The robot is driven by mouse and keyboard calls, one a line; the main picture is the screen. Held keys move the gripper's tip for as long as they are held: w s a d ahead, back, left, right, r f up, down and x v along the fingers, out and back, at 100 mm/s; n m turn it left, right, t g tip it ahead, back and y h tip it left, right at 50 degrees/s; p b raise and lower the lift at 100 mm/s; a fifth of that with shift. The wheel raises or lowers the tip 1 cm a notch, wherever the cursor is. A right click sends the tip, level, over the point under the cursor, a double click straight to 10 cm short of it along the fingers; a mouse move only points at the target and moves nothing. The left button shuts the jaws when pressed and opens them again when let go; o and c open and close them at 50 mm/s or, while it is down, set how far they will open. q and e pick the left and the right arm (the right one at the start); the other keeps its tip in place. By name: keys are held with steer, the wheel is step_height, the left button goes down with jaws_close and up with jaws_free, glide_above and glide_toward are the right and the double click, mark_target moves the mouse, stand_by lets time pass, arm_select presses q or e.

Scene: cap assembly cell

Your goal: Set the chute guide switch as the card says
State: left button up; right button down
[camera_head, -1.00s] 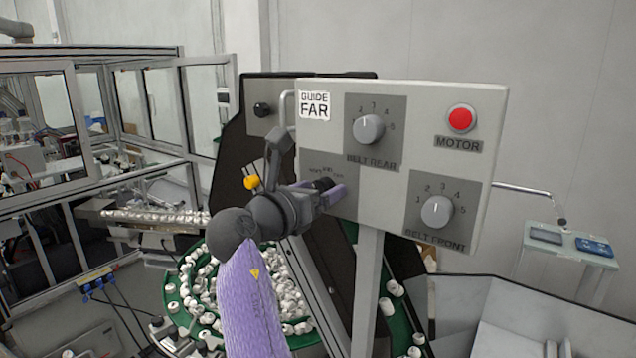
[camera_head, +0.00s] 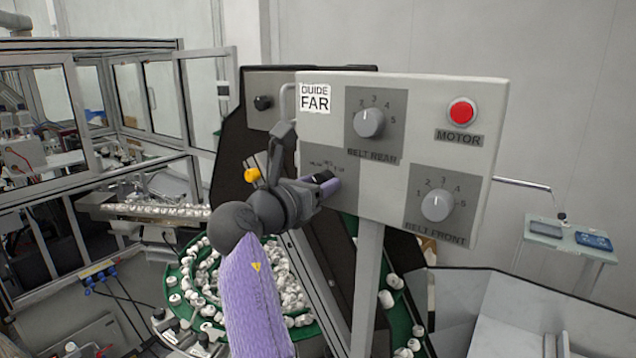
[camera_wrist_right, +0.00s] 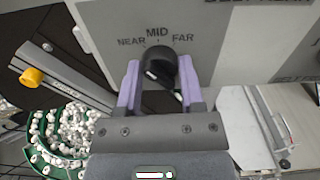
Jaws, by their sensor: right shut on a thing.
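The card (camera_head: 314,98) on the grey control panel reads "GUIDE FAR". The guide switch is a black knob (camera_wrist_right: 158,64) under the labels NEAR, MID and FAR in the right wrist view. My right gripper (camera_wrist_right: 160,88) is shut on this knob, one purple finger on each side. A white mark shows on the knob, but I cannot tell for sure which label it points to. In the head view my right gripper (camera_head: 326,186) covers most of the knob at the panel's lower left. My left gripper is not in view.
The panel also carries the BELT REAR knob (camera_head: 369,123), the BELT FRONT knob (camera_head: 436,205) and the red MOTOR button (camera_head: 462,112). A green feeder bowl (camera_head: 180,290) with many white caps lies below. A yellow knob (camera_wrist_right: 33,78) sits left of the switch.

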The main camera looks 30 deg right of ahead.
steer(key=m+p, duration=0.1)
steer(key=m, duration=0.5)
steer(key=shift+m, duration=0.3)
steer(key=m, duration=0.3)
steer(key=shift+m, duration=0.3)
steer(key=m+b, duration=0.2)
steer(key=m, duration=0.2)
steer(key=shift+f+m, duration=0.1)
steer(key=shift+m, duration=0.3)
steer(key=shift+c, duration=1.1)
jaws_free()
steer(key=shift+a+b, duration=0.1)
steer(key=shift+b, duration=0.2)
